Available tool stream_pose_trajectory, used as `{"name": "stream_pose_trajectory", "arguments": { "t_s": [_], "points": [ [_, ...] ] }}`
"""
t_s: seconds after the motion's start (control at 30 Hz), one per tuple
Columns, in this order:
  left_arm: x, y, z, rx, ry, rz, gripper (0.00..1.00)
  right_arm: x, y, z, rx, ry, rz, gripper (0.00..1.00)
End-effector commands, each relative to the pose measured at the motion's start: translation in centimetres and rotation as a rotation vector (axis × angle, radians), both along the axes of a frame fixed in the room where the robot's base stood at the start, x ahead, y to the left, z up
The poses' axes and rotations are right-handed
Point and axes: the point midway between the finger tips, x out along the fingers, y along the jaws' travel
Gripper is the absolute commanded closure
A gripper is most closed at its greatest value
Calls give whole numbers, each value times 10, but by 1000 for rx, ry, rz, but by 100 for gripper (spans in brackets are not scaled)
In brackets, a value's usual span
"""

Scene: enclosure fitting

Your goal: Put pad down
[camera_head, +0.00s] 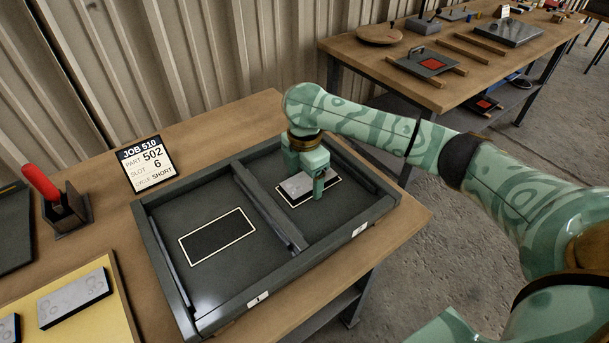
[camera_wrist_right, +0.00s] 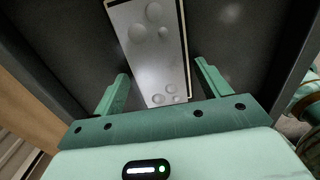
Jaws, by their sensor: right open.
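A grey pad with round bumps (camera_head: 295,187) lies in the right compartment of a dark two-compartment tray (camera_head: 270,287), over a white-outlined dark rectangle. In the right wrist view the pad (camera_wrist_right: 148,50) lies flat, with a dark strip and pale line along its right side. My right gripper (camera_head: 305,180) is above the pad, its fingers on either side. In the wrist view the right gripper's fingers (camera_wrist_right: 161,75) are apart, with gaps between them and the pad. My left gripper is not in view.
The left compartment holds an empty white-outlined rectangle (camera_head: 217,237). A divider (camera_head: 268,205) separates the compartments. A job card (camera_head: 147,163) and a red-handled tool (camera_head: 60,200) stand behind and left. Another grey pad (camera_head: 74,297) lies on a yellow board. A second table (camera_head: 460,60) stands behind.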

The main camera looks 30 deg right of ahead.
Motion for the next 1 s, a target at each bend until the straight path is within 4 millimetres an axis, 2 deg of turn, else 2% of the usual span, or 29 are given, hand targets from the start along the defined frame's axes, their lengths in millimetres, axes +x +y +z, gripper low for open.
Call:
{"name": "stream_pose_trajectory", "arguments": {
  "t_s": [0.07,0.17,0.4,0.6,0.73,1.0],
  "points": [
    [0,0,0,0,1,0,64,0,0,5,-1,-1,1,24],
    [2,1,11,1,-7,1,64,0,-1,23,-1,-4,1,24],
    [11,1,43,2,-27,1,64,0,0,83,-1,-5,0,24],
    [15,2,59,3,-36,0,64,0,0,115,0,-2,-1,24],
    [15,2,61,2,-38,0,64,0,0,122,-1,0,0,24],
    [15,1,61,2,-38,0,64,0,0,122,0,2,0,24]
  ]
}}
